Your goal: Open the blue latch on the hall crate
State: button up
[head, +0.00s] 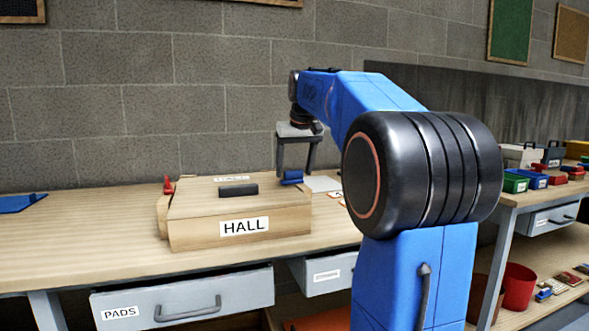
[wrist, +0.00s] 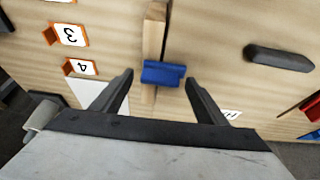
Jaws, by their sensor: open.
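The hall crate (head: 240,222) is a pale wooden box with a closed lid, a black handle (head: 238,190) and a HALL label, standing on the workbench. The blue latch (head: 292,177) is at the right end of its lid. A red latch (head: 168,186) is at the left end. My gripper (head: 297,170) is open and points down at the blue latch. In the wrist view the blue latch (wrist: 162,73) lies between the fingers' lines and a little beyond their tips (wrist: 158,77), with gaps on both sides. I cannot tell the height between them.
Numbered cards 3 (wrist: 68,35) and 4 (wrist: 80,67) lie on the workbench (head: 90,240) beside the crate. A blue flat piece (head: 22,203) lies far left. A PADS drawer (head: 185,303) sticks out below. Coloured bins (head: 530,178) stand on the right bench.

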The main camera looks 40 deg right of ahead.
jog(key=shift+f, duration=0.1)
jog(key=shift+c, duration=0.3)
jog(key=c, duration=1)
